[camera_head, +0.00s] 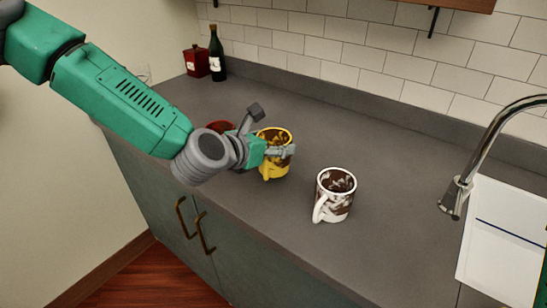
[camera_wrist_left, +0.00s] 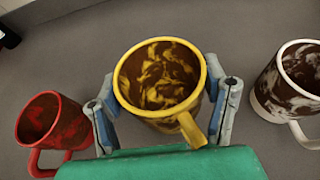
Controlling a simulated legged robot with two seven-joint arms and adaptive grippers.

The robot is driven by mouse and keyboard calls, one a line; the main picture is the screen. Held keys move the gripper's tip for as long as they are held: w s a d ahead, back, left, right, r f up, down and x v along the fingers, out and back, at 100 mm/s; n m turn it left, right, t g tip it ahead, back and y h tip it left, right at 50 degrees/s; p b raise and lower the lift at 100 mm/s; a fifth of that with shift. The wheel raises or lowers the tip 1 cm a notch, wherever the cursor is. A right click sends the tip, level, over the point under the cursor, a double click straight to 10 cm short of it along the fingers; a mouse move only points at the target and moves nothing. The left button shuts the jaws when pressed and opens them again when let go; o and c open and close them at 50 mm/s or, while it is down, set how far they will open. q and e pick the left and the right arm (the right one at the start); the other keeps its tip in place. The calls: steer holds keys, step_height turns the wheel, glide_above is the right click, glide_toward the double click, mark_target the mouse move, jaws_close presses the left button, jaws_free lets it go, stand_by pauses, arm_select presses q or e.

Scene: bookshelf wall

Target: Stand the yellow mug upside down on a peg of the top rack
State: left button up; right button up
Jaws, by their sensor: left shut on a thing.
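The yellow mug (camera_head: 272,168) is upright on or just above the grey counter, with its opening facing up and brown marbling inside. My left gripper (camera_head: 268,150) is shut around its body. In the left wrist view the yellow mug (camera_wrist_left: 135,60) sits between the two fingers of the left gripper (camera_wrist_left: 166,98), its handle pointing toward the palm. Whether its base touches the counter cannot be told. No rack peg is clearly visible; a wooden board (camera_head: 450,4) with black brackets shows at the top edge. My right gripper is not in view.
A white mug (camera_head: 322,205) stands on the counter (camera_head: 400,190) to the right. A red mug (camera_wrist_left: 40,125) is close on the left. A dark bottle (camera_head: 217,60) and red box (camera_head: 196,62) stand at the back left. A faucet (camera_head: 480,150) and sink (camera_head: 505,225) are at right.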

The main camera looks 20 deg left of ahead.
mark_target(271, 166)
arm_select(q)
steer(key=f, duration=0.3)
steer(key=shift+s+a+f, duration=0.1)
steer(key=shift+a, duration=0.2)
steer(key=shift+a+f, duration=0.2)
steer(key=shift+f, duration=0.15)
steer(key=o, duration=1.4)
steer(key=shift+d, duration=0.3)
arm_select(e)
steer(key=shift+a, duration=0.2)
